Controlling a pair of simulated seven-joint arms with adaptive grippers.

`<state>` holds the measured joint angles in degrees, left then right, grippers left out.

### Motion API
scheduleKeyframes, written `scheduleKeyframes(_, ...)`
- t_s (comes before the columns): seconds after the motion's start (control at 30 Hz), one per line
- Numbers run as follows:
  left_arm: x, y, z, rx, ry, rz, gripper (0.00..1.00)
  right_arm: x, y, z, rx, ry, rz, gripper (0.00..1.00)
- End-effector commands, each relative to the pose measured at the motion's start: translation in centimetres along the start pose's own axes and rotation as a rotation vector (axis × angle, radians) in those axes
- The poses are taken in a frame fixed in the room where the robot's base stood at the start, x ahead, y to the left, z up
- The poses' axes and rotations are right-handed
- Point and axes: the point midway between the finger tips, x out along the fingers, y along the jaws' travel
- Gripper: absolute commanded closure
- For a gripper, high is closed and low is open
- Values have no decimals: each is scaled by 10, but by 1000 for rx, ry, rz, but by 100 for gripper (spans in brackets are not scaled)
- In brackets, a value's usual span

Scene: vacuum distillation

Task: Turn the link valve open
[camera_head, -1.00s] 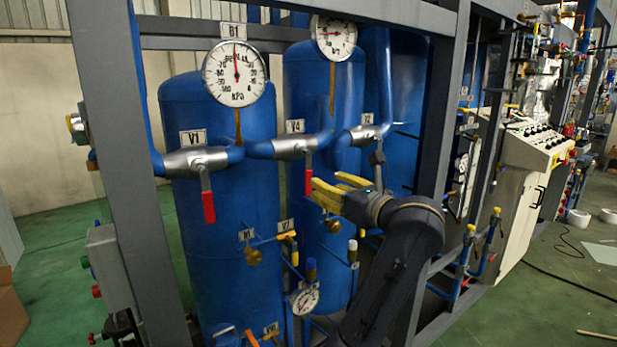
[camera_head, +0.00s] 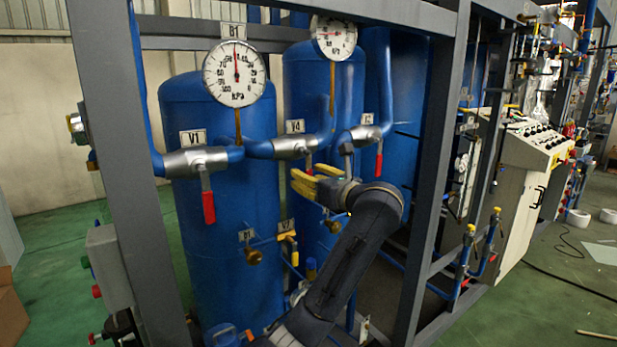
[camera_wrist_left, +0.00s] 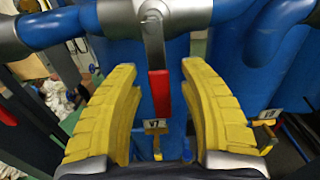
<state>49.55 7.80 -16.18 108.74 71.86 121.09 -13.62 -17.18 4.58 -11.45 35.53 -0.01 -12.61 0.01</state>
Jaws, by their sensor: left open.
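The valve labelled V4 (camera_head: 292,148) has a silver body on the blue pipe between two tanks; I cannot tell from a label that it is the link valve. Its lever hangs down, and its red handle (camera_wrist_left: 160,92) shows in the left wrist view between the yellow fingers, apart from both. My left gripper (camera_head: 297,181) is open, with its fingers either side of this handle. In the head view the fingers hide most of the handle. My right gripper is not in view.
Valve V1 (camera_head: 195,160), left, and another valve (camera_head: 361,136), right, also have red handles hanging down. Blue tanks (camera_head: 225,255) stand close behind. Dark frame posts (camera_head: 440,150) flank the arm. The V7 label (camera_wrist_left: 154,124) and a yellow-handled valve sit below the fingers.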

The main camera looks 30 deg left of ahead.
Motion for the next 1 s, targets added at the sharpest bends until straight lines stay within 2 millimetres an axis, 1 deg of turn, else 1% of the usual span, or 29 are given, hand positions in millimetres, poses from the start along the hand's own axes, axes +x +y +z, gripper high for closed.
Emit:
scheduleKeyframes(0.13,0,0,0,0,0,0,58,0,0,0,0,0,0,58)
scheduleKeyframes(0.5,0,0,0,0,0,0,100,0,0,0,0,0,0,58)
scheduleKeyframes(0.87,1,1,0,-2,-1,2,100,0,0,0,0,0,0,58)
scheduleKeyframes(1.0,8,10,0,-27,-2,19,100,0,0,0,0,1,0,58)
